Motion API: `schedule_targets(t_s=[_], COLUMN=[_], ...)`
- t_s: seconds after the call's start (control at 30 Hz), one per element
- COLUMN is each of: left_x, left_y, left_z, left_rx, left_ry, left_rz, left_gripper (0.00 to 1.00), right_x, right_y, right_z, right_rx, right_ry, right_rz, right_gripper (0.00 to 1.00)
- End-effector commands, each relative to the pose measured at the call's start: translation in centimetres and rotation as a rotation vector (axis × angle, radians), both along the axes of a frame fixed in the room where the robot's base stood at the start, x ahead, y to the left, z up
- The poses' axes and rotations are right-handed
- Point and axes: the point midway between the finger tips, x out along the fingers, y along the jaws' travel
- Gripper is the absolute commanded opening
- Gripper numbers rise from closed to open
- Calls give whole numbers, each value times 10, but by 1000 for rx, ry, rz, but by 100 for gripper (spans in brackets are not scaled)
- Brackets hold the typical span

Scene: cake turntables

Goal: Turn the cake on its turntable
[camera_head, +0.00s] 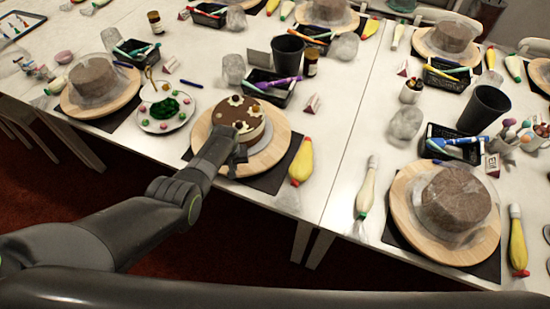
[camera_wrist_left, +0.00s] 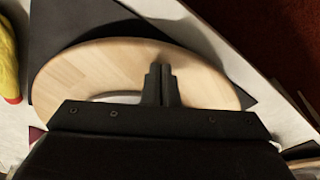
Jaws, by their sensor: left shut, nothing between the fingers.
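The decorated cake (camera_head: 250,120), with a brown top, pale pieces on it and a light side, stands on a round wooden turntable (camera_head: 277,147) at the table's near edge. My left gripper (camera_head: 238,158) reaches in from the left, at the near side of the cake over the turntable. In the left wrist view its shut fingers (camera_wrist_left: 161,72) are together and empty, over the wooden turntable (camera_wrist_left: 90,66). I cannot tell whether the fingertips touch the wood. The cake is not clearly visible in that view. My right gripper is not in view.
A yellow piping bag (camera_head: 302,162) lies right of the turntable, and a plate with green icing (camera_head: 165,110) left of it. A black tray (camera_head: 268,92) and dark cup (camera_head: 288,56) stand behind. Covered cakes (camera_head: 94,82) (camera_head: 455,198) stand on turntables at either side.

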Motion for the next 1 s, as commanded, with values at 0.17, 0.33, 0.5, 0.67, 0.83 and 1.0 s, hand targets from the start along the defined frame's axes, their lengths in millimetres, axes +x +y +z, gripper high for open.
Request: schedule_targets(t_s=[0.17, 0.33, 0.5, 0.67, 0.83, 1.0], left_x=[0, 1, 2, 4, 6, 7], left_y=[0, -4, -14, -26, -37, -48], left_z=[-6, -6, -6, -6, -6, -6], left_rx=[0, -1, -1, -2, -1, -1], left_ry=[-1, 0, -1, -1, 0, 0], left_rz=[0, 0, -2, -1, -2, -1], left_gripper=[0, 0, 0, 0, 0, 0], right_x=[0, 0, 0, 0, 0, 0], right_y=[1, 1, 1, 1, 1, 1], right_z=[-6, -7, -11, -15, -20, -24], right_rx=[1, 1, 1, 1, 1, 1], right_ry=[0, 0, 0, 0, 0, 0], right_rz=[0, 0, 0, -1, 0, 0], right_gripper=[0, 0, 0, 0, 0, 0])
